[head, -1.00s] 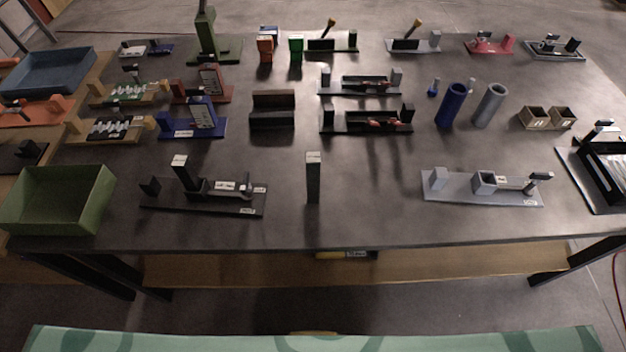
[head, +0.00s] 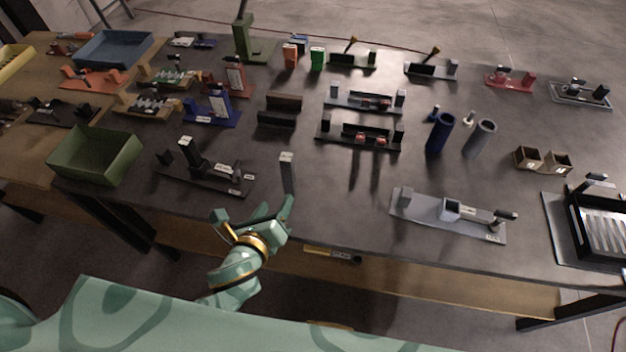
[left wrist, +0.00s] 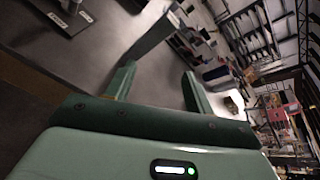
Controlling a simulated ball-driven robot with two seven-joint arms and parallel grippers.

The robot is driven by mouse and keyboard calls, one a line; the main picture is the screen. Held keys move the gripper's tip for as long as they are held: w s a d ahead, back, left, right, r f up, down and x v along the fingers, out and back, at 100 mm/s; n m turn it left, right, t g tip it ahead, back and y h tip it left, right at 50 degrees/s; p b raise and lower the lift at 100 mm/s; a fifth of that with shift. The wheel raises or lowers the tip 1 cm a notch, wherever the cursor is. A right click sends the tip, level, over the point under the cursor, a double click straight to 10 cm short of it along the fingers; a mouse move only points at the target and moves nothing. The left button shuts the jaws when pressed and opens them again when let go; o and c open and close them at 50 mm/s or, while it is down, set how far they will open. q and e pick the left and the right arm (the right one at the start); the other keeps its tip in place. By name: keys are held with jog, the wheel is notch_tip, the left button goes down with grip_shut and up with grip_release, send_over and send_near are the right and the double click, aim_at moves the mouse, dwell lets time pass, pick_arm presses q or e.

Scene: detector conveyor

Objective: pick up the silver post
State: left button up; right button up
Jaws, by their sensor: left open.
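The silver post (head: 288,172) stands upright near the front edge of the dark table, with a pale label on its top. My left gripper (head: 254,214) is open and empty, in front of the post and slightly to its left at the table's front edge. In the left wrist view the open fingers (left wrist: 160,84) frame a gap, and the post (left wrist: 150,36) appears tilted beyond them, apart from both fingers. My right gripper is not in view.
A black fixture (head: 205,172) stands left of the post, and a green bin (head: 96,158) is farther left. A grey fixture (head: 446,216) lies to the right. Several fixtures and cylinders stand behind. Bare table surrounds the post.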

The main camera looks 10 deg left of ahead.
aim_at(285, 164)
pick_arm(q)
jog(key=w+m, duration=0.2)
jog(key=w, duration=0.1)
jog(key=w+m+b, duration=0.1)
jog(key=w+m, duration=0.1)
jog(key=w, duration=0.2)
jog(key=w+m, duration=0.2)
jog(key=w, duration=0.2)
jog(key=shift+w+a+f+t+y, duration=0.2)
jog(key=shift+a+f+t+y, duration=0.1)
jog(key=shift+a+f+t, duration=0.1)
jog(key=x, duration=0.1)
jog(key=b+x, duration=0.1)
jog(key=x, duration=0.3)
jog(key=shift+f+b, duration=0.3)
jog(key=shift+b, duration=0.1)
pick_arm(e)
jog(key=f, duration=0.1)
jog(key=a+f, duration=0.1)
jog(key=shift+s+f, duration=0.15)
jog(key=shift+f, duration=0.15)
pick_arm(q)
jog(key=shift+c, duration=1.2)
grip_shut()
